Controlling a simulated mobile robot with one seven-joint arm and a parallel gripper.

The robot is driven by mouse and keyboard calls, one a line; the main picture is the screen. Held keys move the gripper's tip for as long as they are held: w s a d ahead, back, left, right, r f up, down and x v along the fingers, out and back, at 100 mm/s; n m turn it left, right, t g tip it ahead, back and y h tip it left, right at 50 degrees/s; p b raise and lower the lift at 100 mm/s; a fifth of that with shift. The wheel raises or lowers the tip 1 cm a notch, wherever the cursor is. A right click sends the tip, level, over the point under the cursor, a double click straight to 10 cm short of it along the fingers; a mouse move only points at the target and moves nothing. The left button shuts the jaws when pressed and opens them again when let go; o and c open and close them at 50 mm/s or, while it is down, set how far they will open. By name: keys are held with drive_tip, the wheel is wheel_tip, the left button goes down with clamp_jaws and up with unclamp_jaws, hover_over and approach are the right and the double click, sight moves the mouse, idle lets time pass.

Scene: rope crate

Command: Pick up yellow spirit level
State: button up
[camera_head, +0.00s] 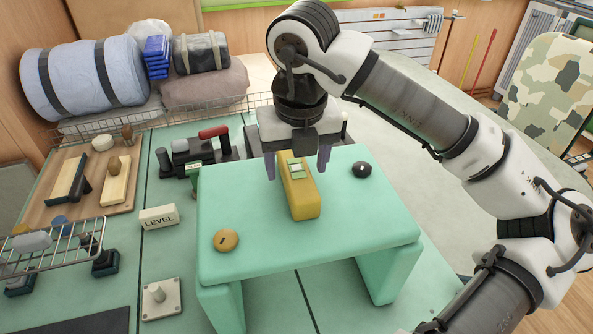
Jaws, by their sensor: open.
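The yellow spirit level (306,207) lies on top of the green raised stand (260,255), running from the far edge towards the middle. It has a pale green vial window on its upper face. My gripper (297,174) is above the far end of the level, pointing down. Its purple-grey fingers are apart, one to the left and one to the right of the level. I cannot tell whether either finger touches it. The far end of the level is partly hidden under the gripper body.
On the stand are a round orange-tan knob (226,240) at front left and a dark round knob (362,169) at back right. A white LEVEL block (159,217), a wire rack (50,251) and a wooden board (50,212) with tools lie left. A red-handled tool (213,132) stands behind.

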drive_tip(key=shift+w+f, duration=0.15)
drive_tip(key=shift+f, duration=1)
drive_tip(key=c, duration=1.4)
drive_tip(key=shift+r, duration=0.1)
